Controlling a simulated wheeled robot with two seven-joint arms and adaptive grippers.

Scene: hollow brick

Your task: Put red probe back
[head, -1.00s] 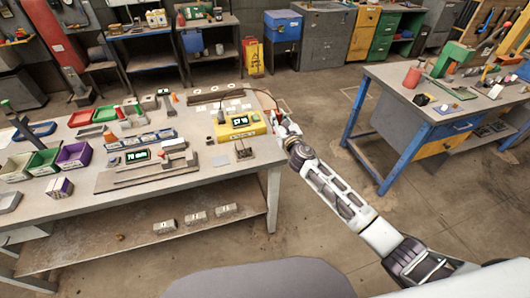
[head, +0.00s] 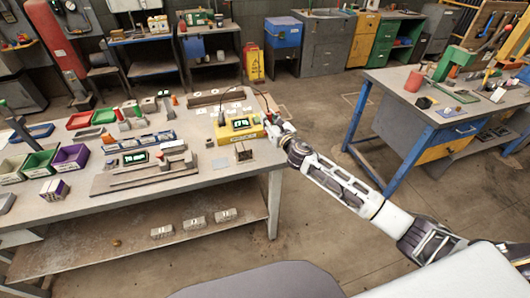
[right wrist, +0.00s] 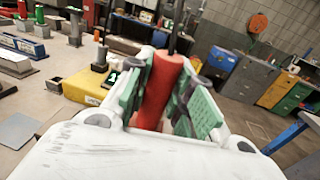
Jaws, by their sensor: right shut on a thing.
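My right gripper (head: 270,122) is at the right end of the near workbench, just right of the yellow meter (head: 240,135) with its lit green display. In the right wrist view the gripper (right wrist: 165,95) has its green-padded fingers closed on the red probe (right wrist: 162,88), which stands roughly upright between them, with a dark tip end pointing up. The yellow meter (right wrist: 86,88) shows to the left of the fingers, apart from them. The probe's holder cannot be made out clearly. My left gripper is not in view.
The workbench (head: 165,205) carries coloured bins (head: 70,157), a grey fixture with a green display (head: 140,172) and a small box-like block (head: 243,152) near its edge. Hollow bricks (head: 195,223) lie on the lower shelf. Open floor separates it from a second bench (head: 400,85).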

